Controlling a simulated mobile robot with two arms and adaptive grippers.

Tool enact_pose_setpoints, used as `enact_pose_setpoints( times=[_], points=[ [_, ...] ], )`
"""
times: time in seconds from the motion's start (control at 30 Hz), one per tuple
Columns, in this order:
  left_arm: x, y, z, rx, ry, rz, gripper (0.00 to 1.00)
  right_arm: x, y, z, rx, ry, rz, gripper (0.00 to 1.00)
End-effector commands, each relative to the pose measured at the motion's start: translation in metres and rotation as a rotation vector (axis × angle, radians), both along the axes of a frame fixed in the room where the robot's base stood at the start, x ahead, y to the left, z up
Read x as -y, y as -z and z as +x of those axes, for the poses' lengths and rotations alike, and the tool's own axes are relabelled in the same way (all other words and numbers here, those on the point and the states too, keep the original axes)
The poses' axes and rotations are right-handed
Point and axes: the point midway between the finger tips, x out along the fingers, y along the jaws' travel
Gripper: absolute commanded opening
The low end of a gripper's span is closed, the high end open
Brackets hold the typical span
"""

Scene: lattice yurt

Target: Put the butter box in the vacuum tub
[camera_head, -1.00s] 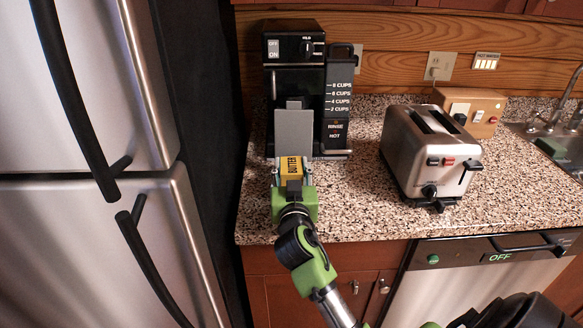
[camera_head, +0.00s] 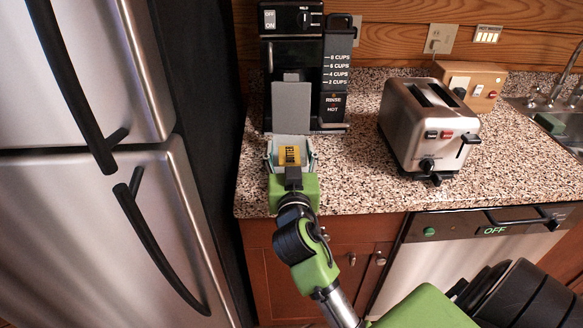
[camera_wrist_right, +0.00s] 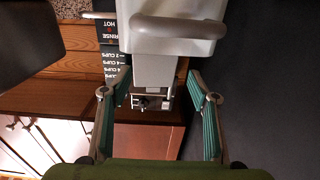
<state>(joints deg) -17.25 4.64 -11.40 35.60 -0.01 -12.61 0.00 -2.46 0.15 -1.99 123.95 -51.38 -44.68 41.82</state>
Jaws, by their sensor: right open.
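The yellow butter box (camera_head: 289,156) with dark lettering shows in the head view inside the pale grey vacuum tub (camera_head: 290,140), near the counter's front left. A tall grey panel (camera_head: 291,105) rises behind the tub. In the right wrist view the tub (camera_wrist_right: 178,38) is at the top with its rounded handle, and the butter box is not visible there. My right gripper (camera_head: 291,150) is open, its fingers spread either side of the butter box in the head view. In the wrist view the open fingers (camera_wrist_right: 158,95) hold nothing. My left gripper is out of view.
A black coffee maker (camera_head: 337,85) stands behind the tub. A steel toaster (camera_head: 430,130) stands to the right, with speckled counter (camera_head: 350,175) free between. The fridge (camera_head: 70,220) is on the left. The sink (camera_head: 565,130) is at the far right.

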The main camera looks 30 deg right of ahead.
Motion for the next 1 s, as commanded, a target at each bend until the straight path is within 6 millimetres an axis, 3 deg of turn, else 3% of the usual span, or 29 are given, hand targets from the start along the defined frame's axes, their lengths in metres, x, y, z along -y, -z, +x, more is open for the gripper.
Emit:
enact_pose_setpoints(
  times=[0.13,0.33,1.0],
  points=[
    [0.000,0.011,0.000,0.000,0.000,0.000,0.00,-0.016,0.004,-0.028,0.000,0.001,0.005,0.55],
    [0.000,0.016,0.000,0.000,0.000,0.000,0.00,-0.029,0.001,-0.049,0.000,0.001,0.000,0.55],
    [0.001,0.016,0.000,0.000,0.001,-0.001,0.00,-0.032,-0.001,-0.054,0.000,0.001,-0.001,0.55]
  ],
)
